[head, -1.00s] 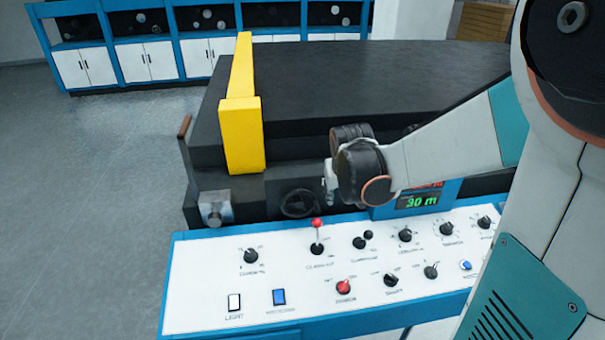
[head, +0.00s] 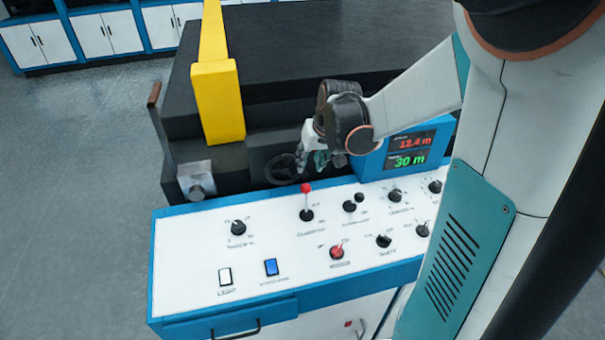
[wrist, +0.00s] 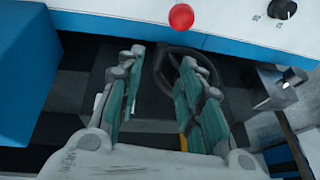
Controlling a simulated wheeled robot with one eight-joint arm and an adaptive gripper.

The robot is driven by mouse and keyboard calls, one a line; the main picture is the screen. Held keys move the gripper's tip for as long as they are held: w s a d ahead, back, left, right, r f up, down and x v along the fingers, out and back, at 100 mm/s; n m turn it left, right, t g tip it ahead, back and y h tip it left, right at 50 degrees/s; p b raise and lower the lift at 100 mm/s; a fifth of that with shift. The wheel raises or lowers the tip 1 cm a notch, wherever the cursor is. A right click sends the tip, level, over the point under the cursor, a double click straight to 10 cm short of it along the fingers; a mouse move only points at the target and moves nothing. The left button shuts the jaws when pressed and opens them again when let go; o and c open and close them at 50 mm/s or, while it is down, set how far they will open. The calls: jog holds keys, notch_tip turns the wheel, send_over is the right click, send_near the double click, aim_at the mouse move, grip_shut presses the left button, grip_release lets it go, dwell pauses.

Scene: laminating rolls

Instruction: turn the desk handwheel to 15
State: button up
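The dark handwheel (head: 281,169) sits low on the front of the black machine, just behind the white control desk. It is partly hidden by my gripper in the head view. My gripper (head: 312,160) hangs just right of it, above the gap behind the desk. In the wrist view my gripper (wrist: 160,90) has its two teal-padded fingers apart, with nothing held between them. The handwheel's rim (wrist: 158,75) shows between and beyond the fingers; I cannot tell whether they touch it. No scale reading on the wheel is legible.
The control desk (head: 190,250) carries several knobs and a red-tipped lever (head: 306,188) standing close to my gripper. A display (head: 410,150) reads 12.4 m in red and 30 m in green. A yellow upright (head: 218,105) and a metal block (head: 197,182) stand left.

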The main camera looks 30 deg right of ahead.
aim_at(305, 172)
jog(key=shift+b+x, duration=1.4)
jog(key=shift+x, duration=1.15)
grip_shut()
